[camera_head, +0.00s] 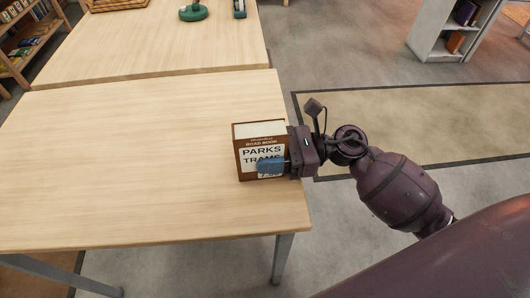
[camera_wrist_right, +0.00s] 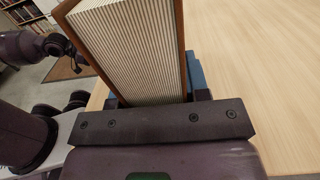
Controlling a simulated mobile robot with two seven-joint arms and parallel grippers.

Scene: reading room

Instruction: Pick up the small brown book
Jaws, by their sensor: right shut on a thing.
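The small brown book (camera_head: 247,144) stands upright near the right edge of the wooden table (camera_head: 130,160) in the head view. Its cover reads "ROAD BOOK" and "PARKS", and a blue fingertip hides part of the lettering. My right gripper (camera_head: 279,164) comes in from the right and is shut on the book. In the right wrist view, the book's page edges (camera_wrist_right: 130,50) rise between the jaws of the right gripper (camera_wrist_right: 155,100). I cannot tell whether the book touches the table. My left gripper is not in view.
The near table is otherwise bare. A second table (camera_head: 165,45) behind it holds a green object (camera_head: 193,12), a small dark item (camera_head: 240,8) and a tray (camera_head: 118,3). Bookshelves stand at far left (camera_head: 30,42) and far right (camera_head: 440,35). A rug (camera_head: 420,130) lies right of the table.

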